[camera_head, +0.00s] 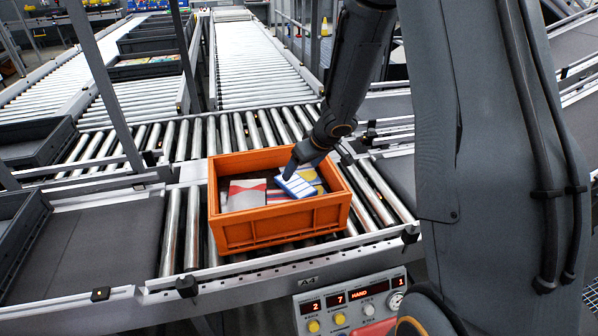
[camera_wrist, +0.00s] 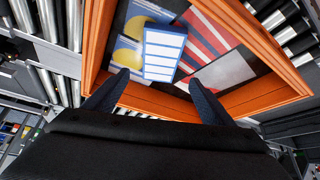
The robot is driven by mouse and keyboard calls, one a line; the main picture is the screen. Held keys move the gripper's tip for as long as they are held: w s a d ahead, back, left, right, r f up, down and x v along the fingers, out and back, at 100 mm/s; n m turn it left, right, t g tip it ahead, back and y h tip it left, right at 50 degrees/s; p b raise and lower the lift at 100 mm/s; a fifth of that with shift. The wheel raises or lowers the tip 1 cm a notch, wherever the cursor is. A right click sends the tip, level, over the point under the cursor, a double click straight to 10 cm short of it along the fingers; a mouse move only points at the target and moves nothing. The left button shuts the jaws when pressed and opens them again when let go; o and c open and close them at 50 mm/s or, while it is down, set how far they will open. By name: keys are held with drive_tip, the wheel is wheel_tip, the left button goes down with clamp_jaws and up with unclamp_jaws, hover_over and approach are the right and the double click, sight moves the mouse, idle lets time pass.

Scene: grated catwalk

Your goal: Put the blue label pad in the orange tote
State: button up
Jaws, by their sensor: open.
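The blue label pad (camera_head: 297,187) has a blue border and white label strips. It is inside the outline of the orange tote (camera_head: 280,232), over flat printed items, and looks slightly tilted in the head view. The wrist view also shows the pad (camera_wrist: 164,54) within the tote (camera_wrist: 262,98). My gripper (camera_head: 291,170) is over the tote, close above the pad. In the wrist view my gripper (camera_wrist: 158,78) has its fingers spread, with the pad just beyond and between the tips. I cannot tell whether the pad rests fully on the items below.
The tote stands on a roller conveyor (camera_head: 172,235). Inside it lie a red-and-white item (camera_head: 246,193) and a yellow-and-blue one (camera_wrist: 127,52). Dark grey trays (camera_head: 20,225) stand at the left. A control panel (camera_head: 350,303) is in front, below the conveyor edge.

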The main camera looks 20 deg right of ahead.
drive_tip(key=s+d+r+m+h+p, duration=0.25)
drive_tip(key=s+r, duration=0.35)
drive_tip(key=r, duration=0.5)
drive_tip(key=s+a+r+m+g, duration=0.1)
drive_tip(key=s+a+m+g, duration=0.1)
drive_tip(key=s, duration=1.7)
drive_tip(key=shift+a+g, duration=0.7)
drive_tip(key=shift+a, duration=0.1)
drive_tip(key=shift+s, duration=0.1)
wheel_tip(320, 180, down, 7)
drive_tip(key=b, duration=0.6)
drive_tip(key=shift+r+g, duration=0.15)
drive_tip(key=shift+g, duration=0.25)
